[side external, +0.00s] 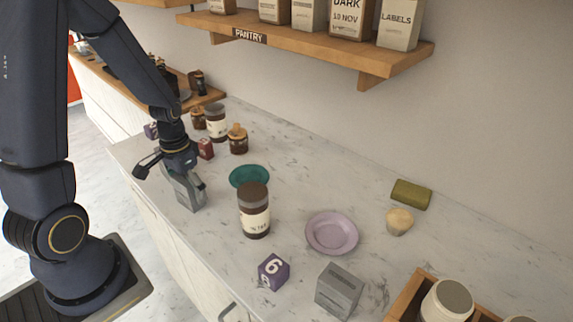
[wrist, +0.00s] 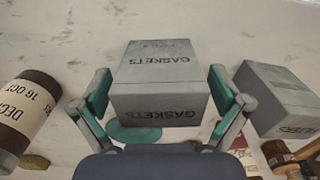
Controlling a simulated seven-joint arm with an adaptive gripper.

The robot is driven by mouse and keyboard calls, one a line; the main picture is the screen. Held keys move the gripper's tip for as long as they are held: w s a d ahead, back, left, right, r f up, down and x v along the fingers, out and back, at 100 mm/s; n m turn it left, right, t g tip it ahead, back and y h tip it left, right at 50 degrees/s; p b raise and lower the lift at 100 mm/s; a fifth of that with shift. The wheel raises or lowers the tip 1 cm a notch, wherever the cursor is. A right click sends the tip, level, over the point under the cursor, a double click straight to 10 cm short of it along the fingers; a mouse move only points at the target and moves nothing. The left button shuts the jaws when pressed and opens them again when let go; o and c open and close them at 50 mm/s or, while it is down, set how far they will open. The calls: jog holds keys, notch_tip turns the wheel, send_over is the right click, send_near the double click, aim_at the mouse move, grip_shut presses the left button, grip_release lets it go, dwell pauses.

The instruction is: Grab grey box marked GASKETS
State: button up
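The grey box marked GASKETS (wrist: 160,82) fills the middle of the wrist view, its lettering upside down. My gripper (wrist: 163,98) is open, with one teal-padded finger on each side of the box. A narrow gap shows at each side, and I see no clear grip. In the side view my gripper (side external: 172,172) is low over the counter's near edge, at a grey box (side external: 188,196) that it partly hides. The lettering on that box cannot be read there.
A second grey box (wrist: 283,100) stands close by, right in the wrist view. A decaf jar (wrist: 22,112) is at the left. On the counter are a teal plate (side external: 249,176), a lilac plate (side external: 332,232), a purple cube (side external: 273,271) and another grey box (side external: 340,290).

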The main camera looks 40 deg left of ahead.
jog(key=c, duration=1.1)
